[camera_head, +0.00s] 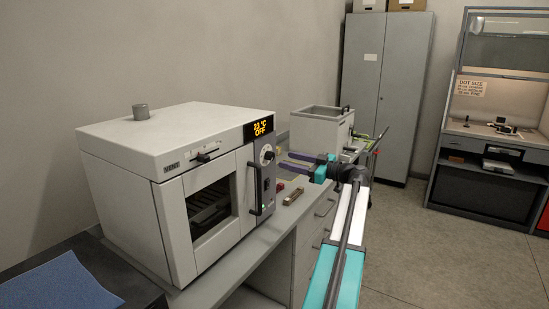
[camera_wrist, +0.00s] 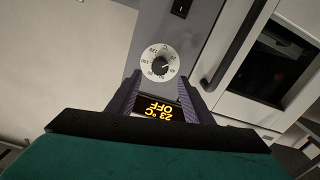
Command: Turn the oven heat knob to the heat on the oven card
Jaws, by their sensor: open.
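The oven (camera_head: 165,165) stands on a bench at the left in the head view, its door shut. Its heat knob (camera_head: 266,154) is black on a round white dial; it also shows in the wrist view (camera_wrist: 160,65), where the dial numbers are too small to read surely. The orange display (camera_head: 260,128) reads 23 °C and OFF; it appears upside down in the wrist view (camera_wrist: 160,108). My gripper (camera_head: 284,162) is open in front of the control panel, its fingers either side of the dial's lower edge in the wrist view, apart from the knob. I cannot make out an oven card.
The oven door handle (camera_head: 254,188) juts out beside the panel. Small reddish blocks (camera_head: 292,196) lie on the bench near my gripper. A grey open-topped box (camera_head: 318,128) stands behind. A cabinet (camera_head: 385,90) and a hood are farther back; the floor at right is clear.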

